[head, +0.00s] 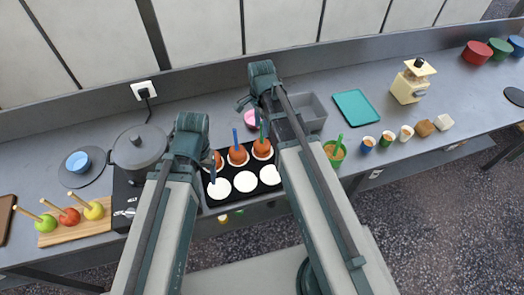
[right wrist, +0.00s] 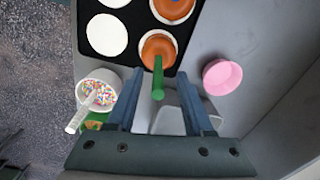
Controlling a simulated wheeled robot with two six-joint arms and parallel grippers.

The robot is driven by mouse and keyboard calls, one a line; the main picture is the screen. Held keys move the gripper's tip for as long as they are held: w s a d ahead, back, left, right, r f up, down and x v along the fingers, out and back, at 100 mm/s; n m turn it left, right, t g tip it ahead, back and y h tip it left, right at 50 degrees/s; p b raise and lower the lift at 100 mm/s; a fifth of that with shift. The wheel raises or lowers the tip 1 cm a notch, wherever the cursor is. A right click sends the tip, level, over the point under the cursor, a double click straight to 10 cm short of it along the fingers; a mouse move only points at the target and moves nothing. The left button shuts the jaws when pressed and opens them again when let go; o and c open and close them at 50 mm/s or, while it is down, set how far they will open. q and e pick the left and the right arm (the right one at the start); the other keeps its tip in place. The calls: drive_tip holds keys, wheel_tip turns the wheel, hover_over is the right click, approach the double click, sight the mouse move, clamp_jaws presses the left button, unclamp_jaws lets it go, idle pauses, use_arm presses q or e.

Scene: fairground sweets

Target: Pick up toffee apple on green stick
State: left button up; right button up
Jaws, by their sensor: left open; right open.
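The toffee apple on the green stick (head: 262,147) sits on a white round at the back right of the black tray (head: 228,206). In the right wrist view this orange-brown apple (right wrist: 157,46) lies ahead of my right gripper (right wrist: 161,80). Its green stick (right wrist: 158,82) points toward the gripper, between the two open blue fingers in the picture; I see no clear contact. In the head view the right wrist hides most of that gripper. My left gripper (head: 208,164) is open beside the tray's left side, near another toffee apple (head: 219,160), and partly hidden.
A toffee apple on a blue stick (head: 237,155) stands just left of the green-stick one. A pink bowl (right wrist: 222,76), a grey bin (head: 309,107) and a sprinkle cup (right wrist: 97,90) are near the right gripper. A pot (head: 140,147) stands left.

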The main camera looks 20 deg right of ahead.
sight(262, 138)
use_arm(q)
drive_tip(key=shift+f, duration=0.4)
use_arm(e)
drive_tip(key=shift+f, duration=0.4)
use_arm(q)
wheel_tip(262, 138, down, 5)
drive_tip(key=b, duration=0.5)
drive_tip(key=shift+f, duration=0.15)
use_arm(e)
wheel_tip(262, 138, down, 5)
drive_tip(key=shift+d+f, duration=0.15)
drive_tip(key=shift+c, duration=0.2)
clamp_jaws()
